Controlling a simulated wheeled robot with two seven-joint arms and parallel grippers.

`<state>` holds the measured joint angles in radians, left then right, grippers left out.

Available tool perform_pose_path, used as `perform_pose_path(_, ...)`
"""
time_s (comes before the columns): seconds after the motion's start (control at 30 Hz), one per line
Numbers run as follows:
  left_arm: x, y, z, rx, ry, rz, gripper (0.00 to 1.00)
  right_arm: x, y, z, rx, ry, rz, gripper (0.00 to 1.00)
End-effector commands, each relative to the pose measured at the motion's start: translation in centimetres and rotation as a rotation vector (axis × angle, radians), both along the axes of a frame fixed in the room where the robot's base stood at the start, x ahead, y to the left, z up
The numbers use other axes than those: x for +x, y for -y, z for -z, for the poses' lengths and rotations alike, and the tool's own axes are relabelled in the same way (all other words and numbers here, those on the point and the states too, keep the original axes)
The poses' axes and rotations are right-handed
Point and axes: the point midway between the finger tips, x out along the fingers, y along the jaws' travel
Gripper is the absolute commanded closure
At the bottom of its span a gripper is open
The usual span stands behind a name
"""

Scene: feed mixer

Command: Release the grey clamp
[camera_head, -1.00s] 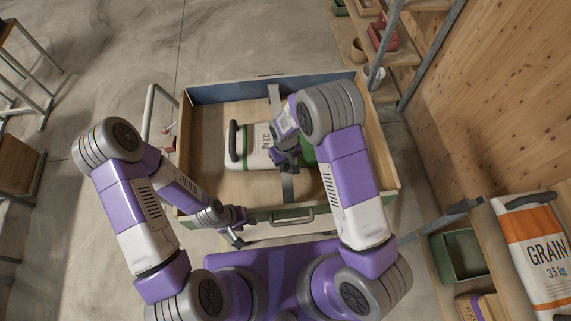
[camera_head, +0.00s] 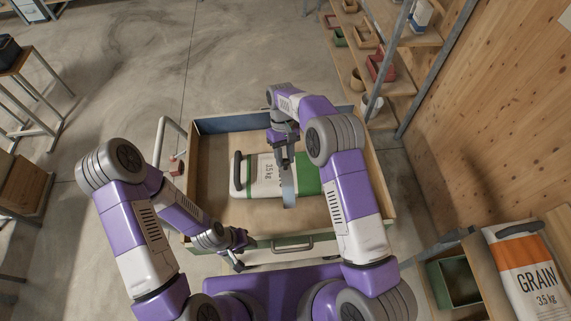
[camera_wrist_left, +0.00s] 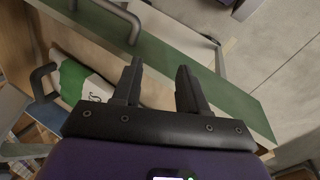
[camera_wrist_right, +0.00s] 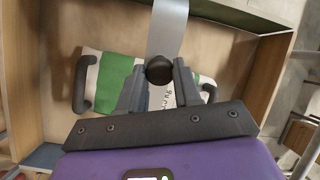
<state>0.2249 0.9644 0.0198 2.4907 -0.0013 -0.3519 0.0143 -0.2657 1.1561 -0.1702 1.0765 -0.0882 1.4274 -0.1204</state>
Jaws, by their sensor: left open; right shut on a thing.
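The grey clamp shows as a flat grey band (camera_head: 289,190) over the feed bag in the head view. In the right wrist view the band (camera_wrist_right: 168,28) runs up from a dark round knob (camera_wrist_right: 159,70). My right gripper (camera_head: 285,160) is shut on that knob, above the bag; the gripper and arm hide the far part of the clamp. The bag (camera_head: 257,178), white and green with dark handles, lies flat in the wooden tray (camera_head: 215,212). My left gripper (camera_head: 238,264) is open and empty, outside the tray's front left.
The tray has a green front with a handle (camera_head: 293,246) and a blue back wall (camera_head: 225,124). Shelves with small bins (camera_head: 382,67) stand at the back right. An orange and white grain bag (camera_head: 528,270) and a green bin (camera_head: 457,280) are at the right.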

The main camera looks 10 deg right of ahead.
Motion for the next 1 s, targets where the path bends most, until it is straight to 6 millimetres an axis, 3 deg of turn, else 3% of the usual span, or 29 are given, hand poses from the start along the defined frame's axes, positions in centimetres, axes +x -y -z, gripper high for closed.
perform_pose_path(0.23,0.0,0.0,-0.6,0.000,0.000,0.000,0.57,1.1,0.0,-1.7,0.006,-0.034,0.003,1.00)
perform_pose_path(0.6,0.0,0.0,-0.6,0.000,0.000,0.000,0.57,1.1,0.0,-1.9,0.006,-0.039,0.002,1.00)
perform_pose_path(0.87,-0.3,0.4,0.9,-0.017,-0.117,-0.080,0.97,1.1,0.0,-1.9,0.005,-0.039,0.003,1.00)
perform_pose_path(1.0,-0.8,1.8,2.9,-0.071,-0.328,-0.233,1.00,1.1,0.0,-1.9,0.005,-0.039,0.003,1.00)
